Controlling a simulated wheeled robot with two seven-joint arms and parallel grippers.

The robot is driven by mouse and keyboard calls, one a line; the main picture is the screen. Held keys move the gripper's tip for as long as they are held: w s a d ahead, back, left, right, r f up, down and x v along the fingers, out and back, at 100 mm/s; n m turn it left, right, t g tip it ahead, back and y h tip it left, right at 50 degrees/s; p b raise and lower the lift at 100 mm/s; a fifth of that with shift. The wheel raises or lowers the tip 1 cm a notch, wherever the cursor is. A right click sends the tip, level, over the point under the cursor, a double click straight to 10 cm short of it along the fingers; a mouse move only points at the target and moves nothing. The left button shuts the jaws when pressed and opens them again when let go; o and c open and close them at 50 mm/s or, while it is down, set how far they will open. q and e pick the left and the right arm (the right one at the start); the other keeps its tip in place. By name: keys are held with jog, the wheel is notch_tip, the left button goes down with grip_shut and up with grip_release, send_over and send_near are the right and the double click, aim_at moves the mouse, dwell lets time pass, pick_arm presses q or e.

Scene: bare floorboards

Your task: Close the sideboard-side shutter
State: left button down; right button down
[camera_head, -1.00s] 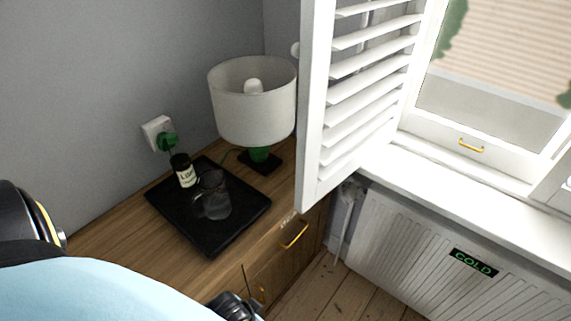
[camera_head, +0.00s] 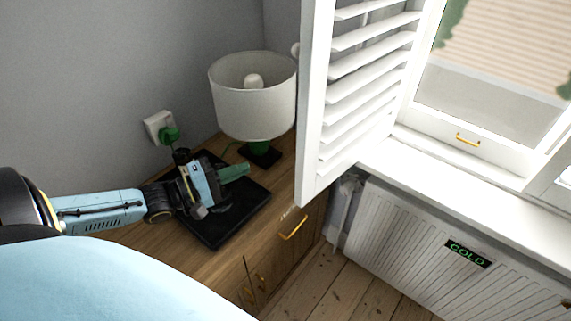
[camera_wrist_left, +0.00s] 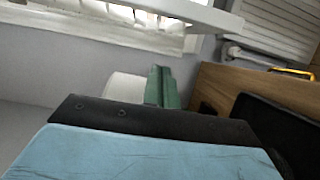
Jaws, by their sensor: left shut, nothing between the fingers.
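The white louvred shutter (camera_head: 372,75) stands open, swung out from the window over the end of the wooden sideboard (camera_head: 110,240). Its lower edge also shows at the top of the left wrist view (camera_wrist_left: 190,12). My left gripper (camera_head: 240,171) is shut and empty. It is above the black tray, left of the shutter and apart from it, with its green fingers pointing right, in front of the lamp's base. The fingers also show in the left wrist view (camera_wrist_left: 161,87). My right gripper is not in view.
A lamp with a white shade (camera_head: 252,95) stands between my left gripper and the wall. The black tray (camera_head: 222,236) lies on the sideboard; my arm hides most of what stands on it. A white radiator (camera_head: 405,235) is under the window sill (camera_head: 440,175).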

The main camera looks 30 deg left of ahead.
pick_arm(q)
jog(key=w+d, duration=0.8)
jog(key=shift+d+p, duration=0.15)
jog(key=shift+p, duration=0.2)
jog(key=shift+s, duration=0.1)
